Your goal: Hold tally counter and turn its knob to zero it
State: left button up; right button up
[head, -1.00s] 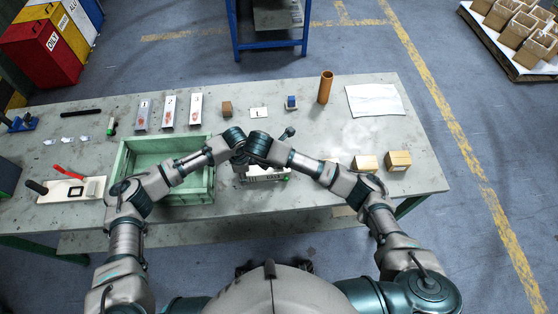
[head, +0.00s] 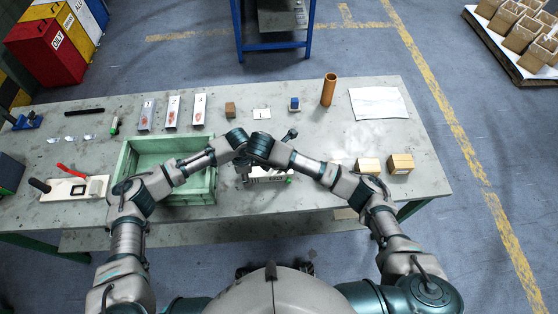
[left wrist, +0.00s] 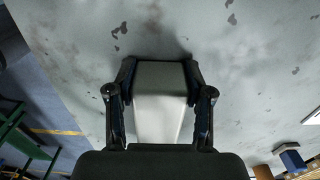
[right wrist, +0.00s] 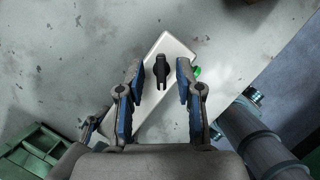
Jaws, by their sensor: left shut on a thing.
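The tally counter is a pale box with a row of dark number windows in the head view (head: 268,174). In the right wrist view its pale top (right wrist: 150,103) carries a black knob (right wrist: 161,70), and a green part (right wrist: 197,71) sticks out at its side. My left gripper (left wrist: 160,78) is shut on the counter (left wrist: 159,108), one finger on each side. My right gripper (right wrist: 160,76) is open over the counter, with the knob between its fingertips and a gap on both sides. In the head view my arms hide most of both grippers.
An empty green crate (head: 208,185) stands just left of the counter. Two wooden blocks (head: 368,166) (head: 401,163) lie to the right. An orange cylinder (head: 328,90), a white sheet (head: 378,103) and several small parts stand farther back. The bench is clear between these.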

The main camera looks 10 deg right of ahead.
jog(key=v, duration=1.1)
jog(key=shift+a+r, duration=0.2)
jog(key=shift+r, duration=0.15)
jog(key=w+d+n+g+y, duration=0.3)
jog(key=d+n, duration=0.1)
jog(key=n, duration=1.4)
jog(key=w+d+n+g+y, duration=0.3)
jog(key=d+n+y, duration=0.1)
jog(key=n, duration=1.4)
jog(key=x, duration=1.1)
jog(key=shift+w+a+f, duration=0.1)
jog(key=shift+w+f, duration=0.05)
jog(key=shift+f, duration=0.35)
